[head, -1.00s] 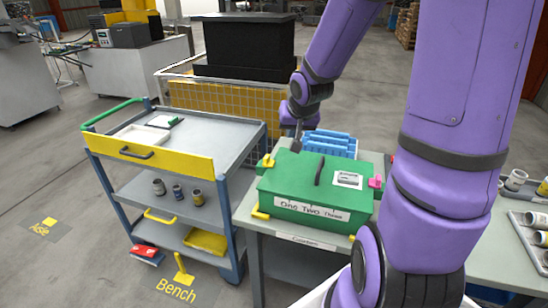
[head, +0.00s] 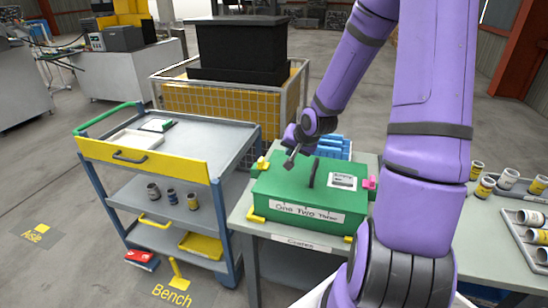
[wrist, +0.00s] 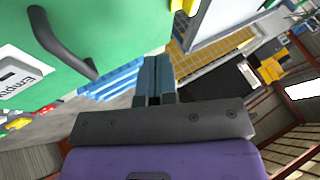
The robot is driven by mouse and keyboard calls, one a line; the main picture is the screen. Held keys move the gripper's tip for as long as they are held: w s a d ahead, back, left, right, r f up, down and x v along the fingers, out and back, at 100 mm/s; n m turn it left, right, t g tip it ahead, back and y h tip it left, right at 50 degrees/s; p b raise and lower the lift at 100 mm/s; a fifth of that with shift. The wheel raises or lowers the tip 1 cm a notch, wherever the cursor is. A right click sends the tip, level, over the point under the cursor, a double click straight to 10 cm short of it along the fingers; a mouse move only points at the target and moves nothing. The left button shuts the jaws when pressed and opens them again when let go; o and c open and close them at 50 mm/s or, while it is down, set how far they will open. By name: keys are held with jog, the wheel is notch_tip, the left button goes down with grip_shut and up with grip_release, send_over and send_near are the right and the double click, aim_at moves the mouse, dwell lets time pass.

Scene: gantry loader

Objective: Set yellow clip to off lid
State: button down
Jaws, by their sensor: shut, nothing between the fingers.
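A green box (head: 300,205) with a green lid (head: 285,180) and a dark handle (head: 312,173) stands on the bench. The yellow clip (head: 262,163) is at the lid's left end; a yellow piece also shows at the top of the wrist view (wrist: 190,6). A pink clip (head: 369,183) is at the right end. My gripper (head: 289,165) is shut and empty, above the lid between the yellow clip and the handle. Its closed fingers (wrist: 155,72) show in the wrist view beside the green surface. I cannot tell whether the clip rests on the lid.
Blue bins (head: 333,147) stand behind the box. A trolley (head: 195,145) with cans and a white tray is to the left. A wire cage (head: 230,105) bears a black block (head: 245,45). My arm blocks part of the view.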

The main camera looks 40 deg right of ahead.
send_near(264, 164)
jog(key=d+f, duration=0.1)
jog(key=f, duration=0.1)
jog(key=d+f, duration=0.1)
jog(key=f, duration=0.1)
jog(key=shift+s+d, duration=0.1)
jog(key=shift+d, duration=0.3)
jog(key=shift+w+a+f, duration=0.1)
jog(key=shift+w+a, duration=0.3)
jog(key=shift+w, duration=0.2)
jog(key=shift+w+a+f, duration=0.15)
jog(key=shift+w+a, duration=0.2)
jog(key=shift+w, duration=0.2)
jog(key=shift+w+a, duration=0.45)
jog(key=shift+w, duration=0.2)
